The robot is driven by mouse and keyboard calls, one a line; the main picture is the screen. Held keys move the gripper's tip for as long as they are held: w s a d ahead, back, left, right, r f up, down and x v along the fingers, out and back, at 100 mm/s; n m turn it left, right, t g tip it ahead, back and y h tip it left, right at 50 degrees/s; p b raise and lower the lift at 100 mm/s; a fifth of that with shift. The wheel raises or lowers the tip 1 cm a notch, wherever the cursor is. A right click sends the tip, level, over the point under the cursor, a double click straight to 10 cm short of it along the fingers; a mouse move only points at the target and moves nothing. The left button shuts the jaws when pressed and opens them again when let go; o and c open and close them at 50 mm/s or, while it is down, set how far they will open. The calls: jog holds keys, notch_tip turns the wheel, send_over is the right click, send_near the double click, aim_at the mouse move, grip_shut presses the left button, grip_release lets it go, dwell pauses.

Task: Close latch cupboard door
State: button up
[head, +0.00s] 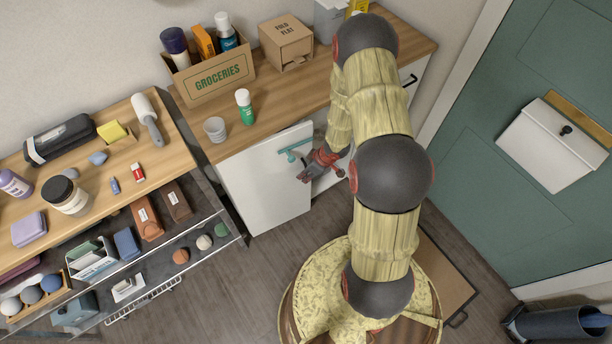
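The white cupboard door (262,187) is under the wooden counter in the head view. It appears ajar, its right edge standing out from the counter front, with a pale strip showing to the right of that edge. A teal latch handle (294,149) sits near its upper right corner. My red gripper (306,174) is at the door's right edge, just below the handle. Dark fingertips show against the door; I cannot tell whether they touch it. The gripper is small and partly hidden by my arm, so its opening is unclear.
The counter holds a groceries box (222,80), a cardboard box (286,43), a green bottle (244,107) and a grey cup (215,129). Grey floor (235,290) is clear in front.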

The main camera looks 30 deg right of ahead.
jog(key=shift+f, duration=0.35)
jog(key=shift+w, duration=0.1)
jog(key=shift+c, duration=0.4)
grip_shut()
